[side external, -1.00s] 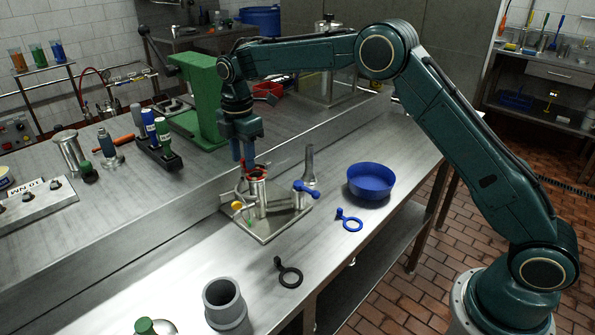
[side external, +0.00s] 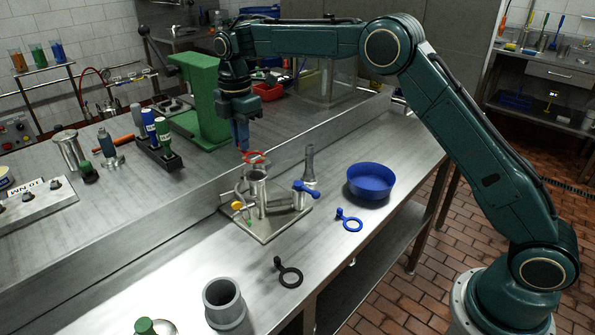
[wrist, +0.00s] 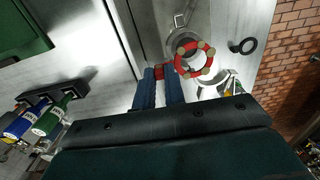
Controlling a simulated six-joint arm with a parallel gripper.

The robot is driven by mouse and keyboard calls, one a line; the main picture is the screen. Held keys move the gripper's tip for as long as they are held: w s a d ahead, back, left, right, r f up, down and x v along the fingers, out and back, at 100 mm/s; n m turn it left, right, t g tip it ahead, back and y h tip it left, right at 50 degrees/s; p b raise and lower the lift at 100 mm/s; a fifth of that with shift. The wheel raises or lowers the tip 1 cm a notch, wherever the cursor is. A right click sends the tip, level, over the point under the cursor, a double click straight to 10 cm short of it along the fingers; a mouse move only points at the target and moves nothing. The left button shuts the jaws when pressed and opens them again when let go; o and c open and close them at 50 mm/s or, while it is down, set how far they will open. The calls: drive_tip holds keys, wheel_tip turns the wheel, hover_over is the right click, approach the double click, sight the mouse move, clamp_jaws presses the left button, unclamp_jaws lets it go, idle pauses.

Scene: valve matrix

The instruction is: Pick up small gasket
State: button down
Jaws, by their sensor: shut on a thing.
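My gripper (side external: 241,147) is shut on the tab of a red ring gasket (side external: 256,157) and holds it above the open upright pipe of the metal valve assembly (side external: 270,232). In the wrist view the blue fingers (wrist: 158,75) pinch the tab, and the red ring (wrist: 206,53) with tan patches juts out to the right. A blue ring with a tab (side external: 349,224) and a black ring with a tab (side external: 291,284) lie on the bench to the right and front of the assembly.
A blue round tray (side external: 369,184) stands right of the assembly. A grey pipe fitting (side external: 226,304) stands at the front. A green press (side external: 192,95) and a rack of bottles (side external: 160,156) stand left of my gripper. The bench between the assembly and the grey fitting is clear.

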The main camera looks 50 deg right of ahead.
drive_tip(key=shift+r, duration=2.75)
